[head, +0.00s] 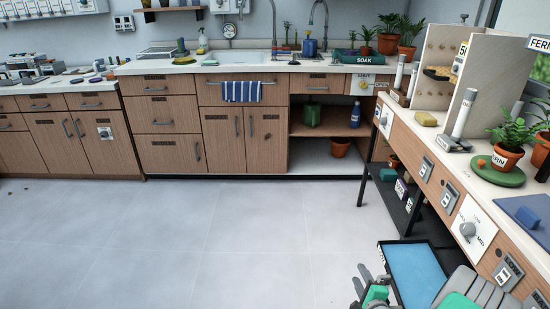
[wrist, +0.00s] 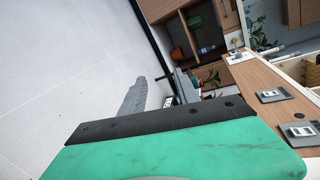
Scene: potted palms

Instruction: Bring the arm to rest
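My gripper (head: 370,284) is low at the bottom right of the head view, beside the blue-topped tray (head: 418,272). In the wrist view my gripper (wrist: 159,82) shows two grey fingers standing apart, with nothing held between them. The green and dark edge of my own arm fills the lower part of the wrist view. Part of my green and grey arm also shows at the bottom right of the head view and hides some of the tray.
A long bench (head: 452,165) runs down the right, bearing a fern pot (head: 506,159) on a green saucer (head: 495,171). A dark lower shelf (head: 397,205) is under it. Wooden cabinets (head: 170,125) line the back wall.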

